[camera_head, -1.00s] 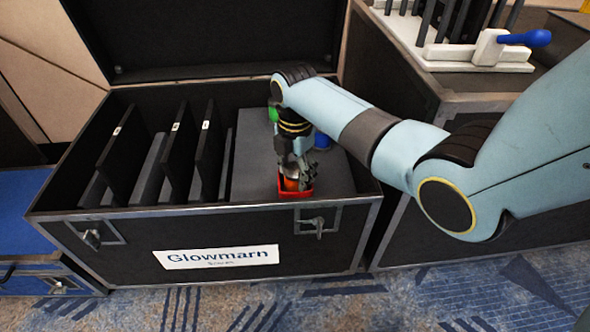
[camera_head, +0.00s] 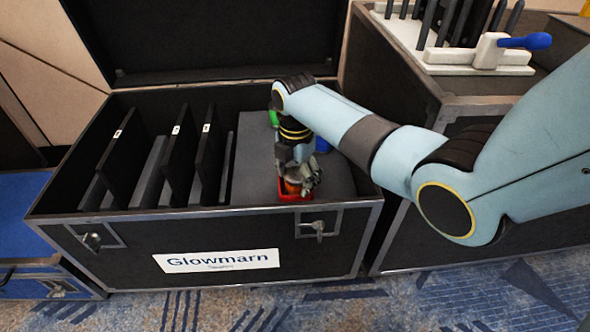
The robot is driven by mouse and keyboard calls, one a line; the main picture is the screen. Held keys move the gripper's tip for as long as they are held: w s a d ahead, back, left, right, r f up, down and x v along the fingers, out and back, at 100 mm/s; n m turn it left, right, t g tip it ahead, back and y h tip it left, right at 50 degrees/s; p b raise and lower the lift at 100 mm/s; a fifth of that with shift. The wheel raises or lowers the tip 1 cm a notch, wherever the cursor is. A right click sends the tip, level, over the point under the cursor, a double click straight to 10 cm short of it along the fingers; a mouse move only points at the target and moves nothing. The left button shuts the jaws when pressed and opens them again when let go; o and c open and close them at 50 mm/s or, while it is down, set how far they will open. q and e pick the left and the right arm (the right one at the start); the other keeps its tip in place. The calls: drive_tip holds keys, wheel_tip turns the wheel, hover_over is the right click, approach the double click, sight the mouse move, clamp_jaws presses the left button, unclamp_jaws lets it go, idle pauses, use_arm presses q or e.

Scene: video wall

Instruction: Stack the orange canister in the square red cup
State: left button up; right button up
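The square red cup (camera_head: 296,198) stands on the grey surface inside the black case, near its front edge. The orange canister (camera_head: 292,187) shows just above the cup's rim and appears to sit in it; its lower part is hidden by the cup's wall. My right gripper (camera_head: 300,182) points down right over the cup, with its fingers around or just above the canister. Its fingers look spread apart, and they cover the canister's upper part. My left gripper is not in view.
Green (camera_head: 273,117) and blue (camera_head: 322,144) objects stand behind my gripper, partly hidden. Upright dark panels (camera_head: 180,155) fill the case's left half. A white rack with a blue-handled part (camera_head: 524,41) stands on another case at top right. Grey surface beside the cup is clear.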

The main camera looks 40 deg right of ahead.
drive_tip(key=shift+s+r, duration=0.1)
drive_tip(key=shift+r, duration=0.15)
wheel_tip(320, 180, up, 4)
drive_tip(key=shift+f+p, duration=0.15)
drive_tip(key=shift+p, duration=0.8)
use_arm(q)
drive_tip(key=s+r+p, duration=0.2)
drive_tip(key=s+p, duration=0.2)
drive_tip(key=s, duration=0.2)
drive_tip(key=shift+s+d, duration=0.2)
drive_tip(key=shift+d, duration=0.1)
use_arm(e)
wheel_tip(320, 180, up, 9)
